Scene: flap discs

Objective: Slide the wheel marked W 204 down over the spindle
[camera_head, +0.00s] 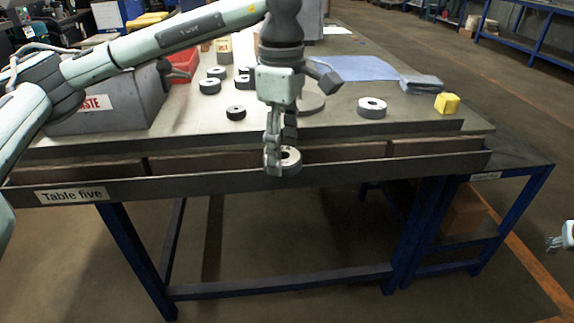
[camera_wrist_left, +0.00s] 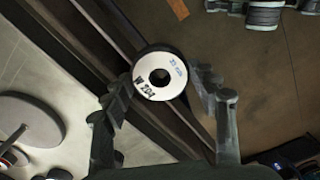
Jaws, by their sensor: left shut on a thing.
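The wheel marked W 204 (camera_wrist_left: 145,88) has a white face with a dark centre hole and a dark rim. My left gripper (camera_wrist_left: 162,92) is shut on it, one finger on each side. In the head view, the left gripper (camera_head: 281,158) and the wheel (camera_head: 292,161) hang in front of the table's front edge. A round grey plate (camera_head: 312,104) stands on the table behind the gripper, and shows in the left wrist view (camera_wrist_left: 28,122).
Several other wheels lie on the table (camera_head: 200,133), including one at right (camera_head: 372,107). A yellow block (camera_head: 447,103), grey cloth (camera_head: 421,83), blue mat (camera_head: 362,68), red bin (camera_head: 184,65) and grey waste box (camera_head: 112,105) also stand there. A raised front ledge (camera_head: 225,181) runs along the table.

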